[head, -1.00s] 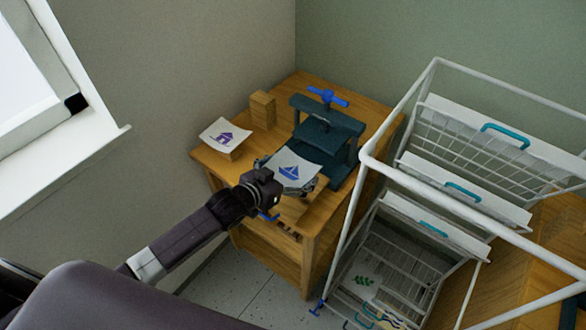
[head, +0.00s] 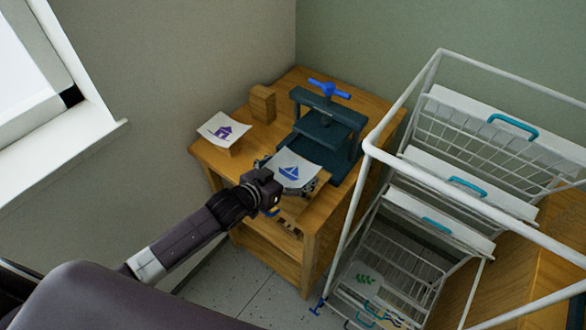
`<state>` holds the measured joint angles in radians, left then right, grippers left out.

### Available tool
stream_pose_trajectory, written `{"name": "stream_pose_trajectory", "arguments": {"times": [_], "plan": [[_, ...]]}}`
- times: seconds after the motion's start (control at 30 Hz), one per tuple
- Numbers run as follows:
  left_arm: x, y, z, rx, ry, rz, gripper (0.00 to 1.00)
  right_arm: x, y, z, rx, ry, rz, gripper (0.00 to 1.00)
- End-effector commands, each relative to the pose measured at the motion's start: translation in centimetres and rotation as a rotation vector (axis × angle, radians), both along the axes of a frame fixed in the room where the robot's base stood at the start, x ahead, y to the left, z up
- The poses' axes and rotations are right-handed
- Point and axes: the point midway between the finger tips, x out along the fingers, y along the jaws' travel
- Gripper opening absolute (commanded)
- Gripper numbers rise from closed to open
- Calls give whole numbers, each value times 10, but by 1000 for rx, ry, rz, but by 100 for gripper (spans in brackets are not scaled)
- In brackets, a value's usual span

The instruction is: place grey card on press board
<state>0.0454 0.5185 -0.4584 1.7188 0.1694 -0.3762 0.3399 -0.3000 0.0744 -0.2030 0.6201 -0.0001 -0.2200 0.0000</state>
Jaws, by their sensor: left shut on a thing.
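A pale grey card with a blue sailboat (head: 294,171) is at the front of the dark teal press (head: 331,134). My left gripper (head: 284,184) is shut on this card from its near side, and the card partly hides the fingers. The card is close to the press's flat lower board (head: 303,147) and overlaps its front edge in the view. I cannot tell whether they touch. The press has a blue screw handle (head: 328,90) on top. My right gripper is not in view.
A card with a purple house (head: 223,132) rests on a small wooden support at the left of the wooden table (head: 245,152). A wooden block (head: 262,104) stands behind it. A white wire rack (head: 368,200) with teal-handled trays stands close on the right.

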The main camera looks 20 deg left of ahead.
Motion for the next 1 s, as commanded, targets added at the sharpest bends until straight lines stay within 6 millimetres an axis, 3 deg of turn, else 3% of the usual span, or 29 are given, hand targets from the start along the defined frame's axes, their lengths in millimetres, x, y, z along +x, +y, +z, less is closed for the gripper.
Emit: {"name": "stream_pose_trajectory", "arguments": {"times": [0.3,0.33,0.37,0.77,1.0], "plan": [[0,0,-7,0,0,0,77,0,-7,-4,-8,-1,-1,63],[0,0,-6,0,0,0,97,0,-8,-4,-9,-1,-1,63],[0,0,-6,0,0,0,100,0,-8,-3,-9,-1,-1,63],[-5,2,-5,0,1,0,100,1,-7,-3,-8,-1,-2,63],[-39,14,9,1,3,-1,100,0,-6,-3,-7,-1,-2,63]]}}
